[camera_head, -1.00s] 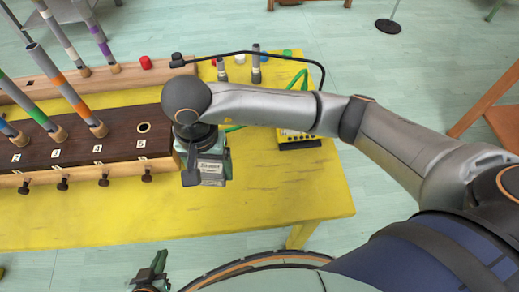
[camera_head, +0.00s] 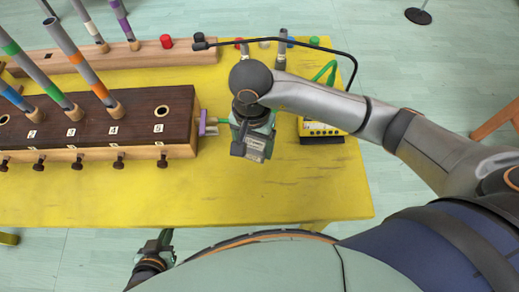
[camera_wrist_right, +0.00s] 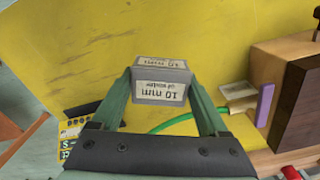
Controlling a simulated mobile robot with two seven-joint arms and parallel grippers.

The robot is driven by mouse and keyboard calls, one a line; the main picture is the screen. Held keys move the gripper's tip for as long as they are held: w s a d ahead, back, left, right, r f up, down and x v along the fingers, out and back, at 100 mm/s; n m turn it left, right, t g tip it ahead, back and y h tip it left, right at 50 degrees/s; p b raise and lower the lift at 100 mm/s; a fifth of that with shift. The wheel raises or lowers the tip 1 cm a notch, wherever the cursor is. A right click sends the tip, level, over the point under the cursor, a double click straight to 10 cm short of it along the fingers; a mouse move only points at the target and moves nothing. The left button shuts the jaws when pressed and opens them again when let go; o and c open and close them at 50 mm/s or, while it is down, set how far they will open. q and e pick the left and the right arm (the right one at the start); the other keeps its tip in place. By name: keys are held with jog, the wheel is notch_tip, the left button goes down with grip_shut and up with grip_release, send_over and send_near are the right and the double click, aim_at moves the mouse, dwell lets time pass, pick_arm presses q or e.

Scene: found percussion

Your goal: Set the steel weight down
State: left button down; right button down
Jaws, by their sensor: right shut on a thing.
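The steel weight is a small grey block with a printed "10 mm" label; it shows best in the right wrist view (camera_wrist_right: 160,82) and partly in the head view (camera_head: 254,153). My right gripper (camera_head: 254,140) is shut on it, with one green finger on each side. It is over the yellow table (camera_head: 290,195), right of the dark wooden block. I cannot tell whether the weight touches the table. My left gripper (camera_head: 160,243) is at the bottom left of the head view, off the table's front edge; its jaws are not clear.
A dark-topped wooden block (camera_head: 75,128) with numbered holes and coloured tubes stands left. A purple piece (camera_head: 203,122) is at its right end. A yellow box (camera_head: 320,128) with a green cable stands right. Small coloured caps line the back. The table's front middle is bare.

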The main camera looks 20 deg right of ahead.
aim_at(259, 141)
jog(key=shift+w+d+f, duration=0.1)
jog(key=shift+d+f, duration=0.35)
jog(key=shift+f, duration=0.05)
jog(key=f, duration=0.3)
jog(key=shift+d+f, duration=0.15)
jog(key=shift+d, duration=0.1)
jog(key=shift+f, duration=0.2)
jog(key=shift+f, duration=0.25)
grip_release()
jog(key=shift+r, duration=0.1)
jog(key=shift+r, duration=0.1)
notch_tip(259, 141, up, 12)
jog(key=shift+r, duration=0.1)
